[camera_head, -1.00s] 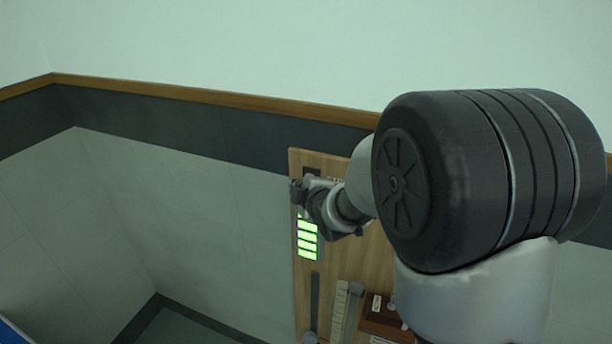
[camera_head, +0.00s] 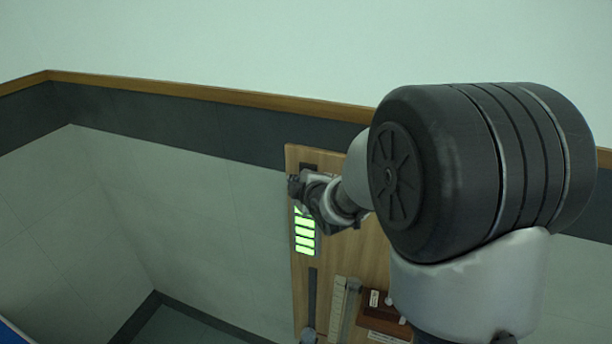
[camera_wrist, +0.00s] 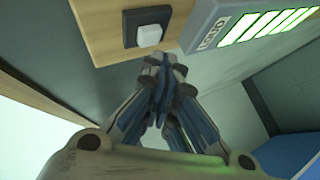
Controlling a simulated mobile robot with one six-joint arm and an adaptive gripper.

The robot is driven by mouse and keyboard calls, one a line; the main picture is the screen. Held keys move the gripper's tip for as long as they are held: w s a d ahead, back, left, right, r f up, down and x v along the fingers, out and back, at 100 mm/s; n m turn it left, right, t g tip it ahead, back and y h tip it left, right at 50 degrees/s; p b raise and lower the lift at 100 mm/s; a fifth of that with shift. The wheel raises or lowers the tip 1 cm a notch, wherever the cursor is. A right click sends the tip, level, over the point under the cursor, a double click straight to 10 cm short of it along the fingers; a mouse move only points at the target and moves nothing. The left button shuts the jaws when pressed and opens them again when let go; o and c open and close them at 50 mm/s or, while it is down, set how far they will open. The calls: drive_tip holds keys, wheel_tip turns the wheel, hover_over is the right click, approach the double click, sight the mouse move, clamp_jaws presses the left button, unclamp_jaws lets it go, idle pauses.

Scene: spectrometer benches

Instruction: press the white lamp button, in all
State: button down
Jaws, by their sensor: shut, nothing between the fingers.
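The white lamp button (camera_wrist: 149,35) sits in a dark square housing (camera_wrist: 134,17) on a wooden panel, seen at the top of the wrist view. My gripper (camera_wrist: 163,68) is shut and empty, its fingertips just below and slightly right of the button in that view. I cannot tell whether they touch the housing; a small gap seems to show between them and the button. In the head view my gripper (camera_head: 294,188) is at the panel's upper left, in front of the lower part of the dark housing (camera_head: 309,168). The button itself is hidden there.
A grey display with lit green bars (camera_head: 305,236) is below the housing on the wooden panel (camera_head: 302,280); the wrist view shows it too (camera_wrist: 262,22). A dark vertical slot, a pale scale (camera_head: 338,300) and a brown box (camera_head: 378,312) are lower down. The wall left of the panel is bare.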

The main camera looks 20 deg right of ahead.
drive_tip(key=shift+w+d, duration=0.1)
idle(0.5)
drive_tip(key=shift+w+d, duration=0.2)
drive_tip(key=shift+w, duration=0.1)
drive_tip(key=shift+w+d, duration=0.25)
drive_tip(key=shift+w, duration=0.1)
idle(0.8)
drive_tip(key=shift+s+a+b, duration=0.1)
drive_tip(key=shift+b, duration=0.4)
drive_tip(key=shift+s+a+b, duration=0.45)
drive_tip(key=shift+s+b, duration=0.2)
drive_tip(key=s+a+b, duration=0.1)
drive_tip(key=s+b, duration=0.1)
drive_tip(key=s+a+b, duration=0.2)
